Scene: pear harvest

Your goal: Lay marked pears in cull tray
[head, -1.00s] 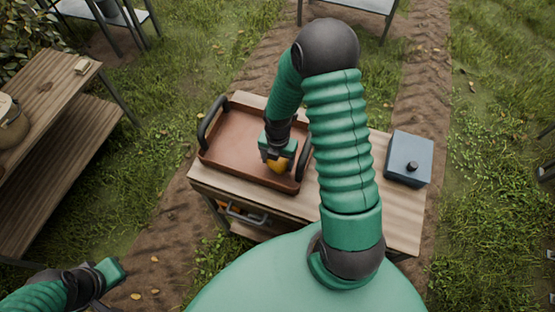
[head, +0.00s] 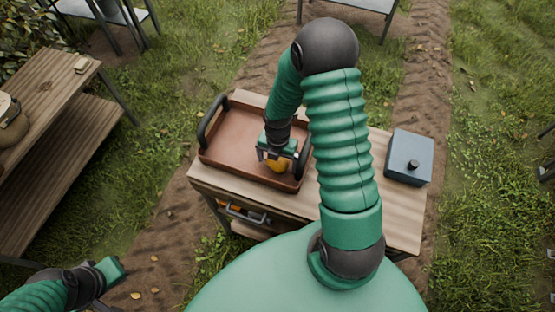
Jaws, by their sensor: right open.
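The brown cull tray (head: 235,127) with dark handles lies on the wooden table in the middle of the head view. A yellow-orange pear (head: 278,166) is in the tray's near right part. My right gripper (head: 275,160) is over the pear with its fingers open around it. The gripper hides the top of the pear, and any mark on it cannot be seen. My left gripper (head: 112,271) is at the lower left, away from the table; its fingers are too unclear to read.
A blue-grey box (head: 410,157) with a black knob stands on the table's right side. Orange items show in an open drawer (head: 240,212) under the table's front. A wooden shelf bench (head: 52,105) with a round pot (head: 12,122) stands at the left.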

